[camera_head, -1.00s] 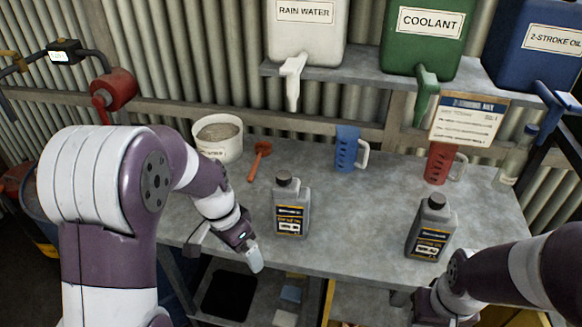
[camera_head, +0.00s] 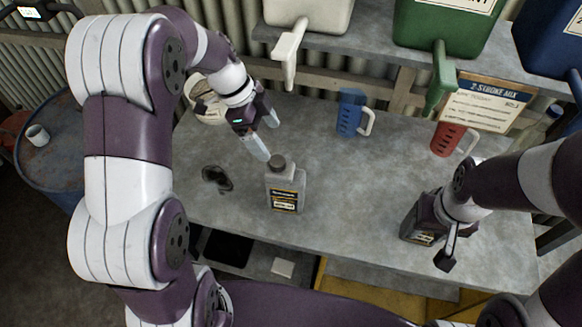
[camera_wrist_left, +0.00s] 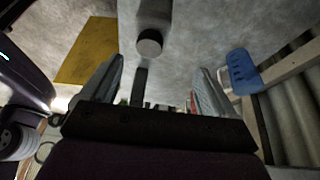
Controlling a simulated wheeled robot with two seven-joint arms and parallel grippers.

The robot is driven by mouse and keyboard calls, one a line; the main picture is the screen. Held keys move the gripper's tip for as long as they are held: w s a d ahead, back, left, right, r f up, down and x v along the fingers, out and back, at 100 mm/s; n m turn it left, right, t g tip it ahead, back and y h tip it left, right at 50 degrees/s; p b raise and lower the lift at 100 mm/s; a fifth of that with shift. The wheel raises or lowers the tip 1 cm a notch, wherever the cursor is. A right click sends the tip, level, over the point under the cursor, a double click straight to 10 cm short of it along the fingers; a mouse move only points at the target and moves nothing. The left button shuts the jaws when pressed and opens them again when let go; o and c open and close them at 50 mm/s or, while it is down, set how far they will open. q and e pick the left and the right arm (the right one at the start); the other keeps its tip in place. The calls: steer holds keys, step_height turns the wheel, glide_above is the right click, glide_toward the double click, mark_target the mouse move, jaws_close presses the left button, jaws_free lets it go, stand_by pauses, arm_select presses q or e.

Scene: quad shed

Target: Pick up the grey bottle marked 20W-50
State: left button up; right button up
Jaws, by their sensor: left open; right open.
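A grey bottle with a dark cap and a black and yellow label (camera_head: 285,190) stands upright near the middle of the bench. Its grade is too small to read. My left gripper (camera_head: 266,136) is open and empty just above and behind its cap. In the left wrist view the grey bottle's cap (camera_wrist_left: 149,42) lies ahead, between the lines of the left gripper's spread fingers (camera_wrist_left: 155,80).
A blue jug (camera_head: 350,113) and a red jug (camera_head: 447,139) stand at the back. White (camera_head: 310,12) and green (camera_head: 440,25) containers sit on the shelf above. The bench between the bottles is clear.

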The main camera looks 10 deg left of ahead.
mark_target(286, 168)
arm_select(q)
steer(key=x, duration=0.1)
steer(key=b+x, duration=0.2)
steer(key=shift+s+a, duration=0.2)
steer(key=shift+s, duration=0.05)
steer(key=shift+s+d+f, duration=0.35)
steer(key=shift+s, duration=0.15)
steer(key=shift+s+d+f, duration=0.3)
steer(key=shift+s+d, duration=0.05)
steer(key=shift+s, duration=0.15)
steer(key=p+x, duration=0.1)
steer(key=x, duration=0.1)
steer(key=p+x, duration=0.1)
steer(key=x, duration=0.1)
steer(key=w+p+x, duration=0.1)
steer(key=x, duration=0.1)
steer(key=shift+w+f, duration=0.1)
steer(key=shift+f, duration=0.25)
steer(key=shift+s+d+f, duration=0.1)
steer(key=shift+s+f, duration=0.1)
steer(key=shift+s, duration=0.05)
arm_select(e)
steer(key=shift+s+r, duration=0.2)
steer(key=shift+s, duration=0.3)
steer(key=shift+s+r, duration=0.15)
steer(key=shift+s, duration=0.3)
